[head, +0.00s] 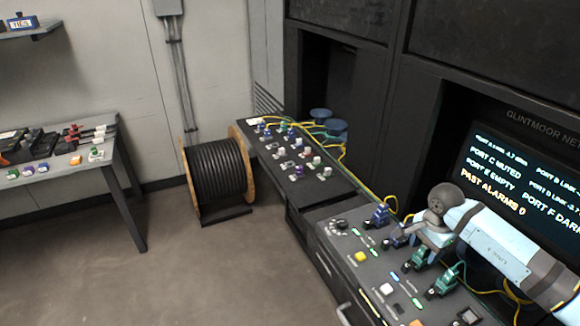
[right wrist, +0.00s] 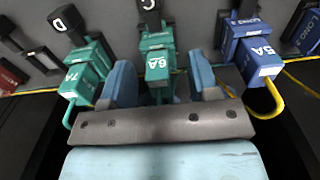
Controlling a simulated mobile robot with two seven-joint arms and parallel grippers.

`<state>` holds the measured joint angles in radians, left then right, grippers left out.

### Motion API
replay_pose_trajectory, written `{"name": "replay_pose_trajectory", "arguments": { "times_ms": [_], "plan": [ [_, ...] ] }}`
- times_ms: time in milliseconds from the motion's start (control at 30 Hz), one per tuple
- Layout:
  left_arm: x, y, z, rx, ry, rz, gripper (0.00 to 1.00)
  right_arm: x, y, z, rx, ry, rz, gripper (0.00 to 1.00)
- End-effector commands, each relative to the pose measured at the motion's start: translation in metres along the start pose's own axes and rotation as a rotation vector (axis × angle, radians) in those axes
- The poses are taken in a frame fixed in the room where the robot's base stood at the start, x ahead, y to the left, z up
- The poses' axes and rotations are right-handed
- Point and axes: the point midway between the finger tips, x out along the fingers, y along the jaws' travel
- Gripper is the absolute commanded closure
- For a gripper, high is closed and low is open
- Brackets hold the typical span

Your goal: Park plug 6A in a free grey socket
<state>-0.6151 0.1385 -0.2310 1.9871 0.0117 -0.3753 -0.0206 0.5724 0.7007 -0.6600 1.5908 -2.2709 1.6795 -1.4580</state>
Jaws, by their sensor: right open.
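Plug 6A (right wrist: 157,62) is a green block with white lettering, seated at the socket marked C (right wrist: 150,8) on the dark console. It shows in the head view as a green plug (head: 415,259) below my right gripper (head: 427,238). In the right wrist view my right gripper (right wrist: 162,78) is open, its pale blue fingers on either side of plug 6A with small gaps. Whether its fingertips touch anything is hidden. A farther panel (head: 335,190) holds rows of small coloured and pale pieces; I cannot tell which are free grey sockets. My left gripper is not in view.
Green plug 7A (right wrist: 88,68) and blue plug 5A (right wrist: 257,60) stand close on either side. Yellow cables (head: 380,203) run behind the plugs. A lit screen (head: 520,180) stands behind my right arm. A cable reel (head: 218,178) stands on the floor.

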Motion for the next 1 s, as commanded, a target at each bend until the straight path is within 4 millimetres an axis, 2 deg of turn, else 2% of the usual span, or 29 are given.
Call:
{"name": "replay_pose_trajectory", "arguments": {
  "times_ms": [433, 900, 1000],
  "plan": [
    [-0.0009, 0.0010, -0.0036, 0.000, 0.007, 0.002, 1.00, 0.0002, 0.0001, -0.0001, 0.000, 0.000, 0.000, 0.45],
    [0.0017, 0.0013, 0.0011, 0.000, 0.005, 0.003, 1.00, 0.0000, 0.0002, -0.0001, 0.001, 0.000, 0.000, 0.45],
    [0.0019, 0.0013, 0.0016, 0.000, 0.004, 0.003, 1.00, 0.0001, 0.0002, 0.0000, 0.001, 0.000, 0.000, 0.68]
  ]
}}
